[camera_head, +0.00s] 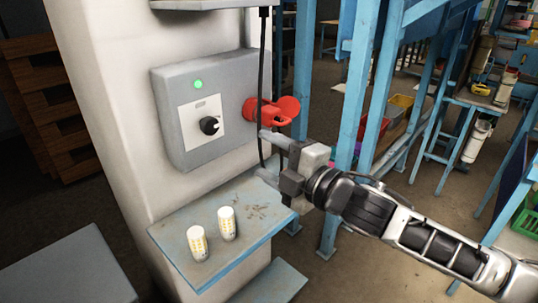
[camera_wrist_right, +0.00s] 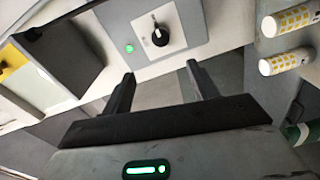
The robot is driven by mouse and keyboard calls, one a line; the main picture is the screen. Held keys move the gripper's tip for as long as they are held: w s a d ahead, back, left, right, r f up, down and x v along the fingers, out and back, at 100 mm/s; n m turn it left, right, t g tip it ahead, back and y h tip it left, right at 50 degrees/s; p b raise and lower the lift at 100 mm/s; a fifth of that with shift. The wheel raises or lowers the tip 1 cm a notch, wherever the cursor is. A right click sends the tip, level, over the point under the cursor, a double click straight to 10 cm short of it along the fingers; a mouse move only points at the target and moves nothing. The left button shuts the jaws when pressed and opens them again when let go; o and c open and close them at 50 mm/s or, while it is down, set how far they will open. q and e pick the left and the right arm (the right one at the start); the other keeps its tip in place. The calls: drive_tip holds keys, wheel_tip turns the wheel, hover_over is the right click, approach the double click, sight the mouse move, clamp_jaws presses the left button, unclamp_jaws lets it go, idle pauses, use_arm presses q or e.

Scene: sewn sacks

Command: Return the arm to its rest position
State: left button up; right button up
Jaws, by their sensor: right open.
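My right gripper (camera_head: 268,157) is in the head view, in front of the right side of a grey control box and above a small shelf. Its two fingers point left, spread apart, with nothing between them. In the right wrist view, the open fingers (camera_wrist_right: 160,75) point toward the control box (camera_wrist_right: 155,30), with a gap to it. My right arm (camera_head: 400,225) reaches in from the lower right. My left gripper and arm are not in view.
The grey control box (camera_head: 180,140) has a black knob (camera_head: 209,125), a lit green lamp (camera_head: 198,84) and a red part (camera_head: 272,110) on its right. Two white-yellow cylinders (camera_head: 198,243) (camera_head: 227,223) stand on the blue-edged shelf (camera_head: 180,238). A black cable (camera_head: 262,60) hangs nearby. Blue posts (camera_head: 352,95) stand behind.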

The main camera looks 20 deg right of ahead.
idle(0.4)
drive_tip(key=s+f+m+g+h, duration=0.1)
drive_tip(key=s+f+m+h, duration=0.15)
drive_tip(key=f+m, duration=0.55)
drive_tip(key=s+f+m+g+h, duration=0.1)
drive_tip(key=s+f+m, duration=0.25)
drive_tip(key=f, duration=0.85)
drive_tip(key=s+f+m+g+h, duration=0.2)
drive_tip(key=s+f+m+g, duration=0.2)
drive_tip(key=s+f, duration=1)
drive_tip(key=m, duration=0.3)
drive_tip(key=shift+a, duration=0.4)
drive_tip(key=shift+f+m, duration=0.1)
drive_tip(key=shift+m, duration=0.15)
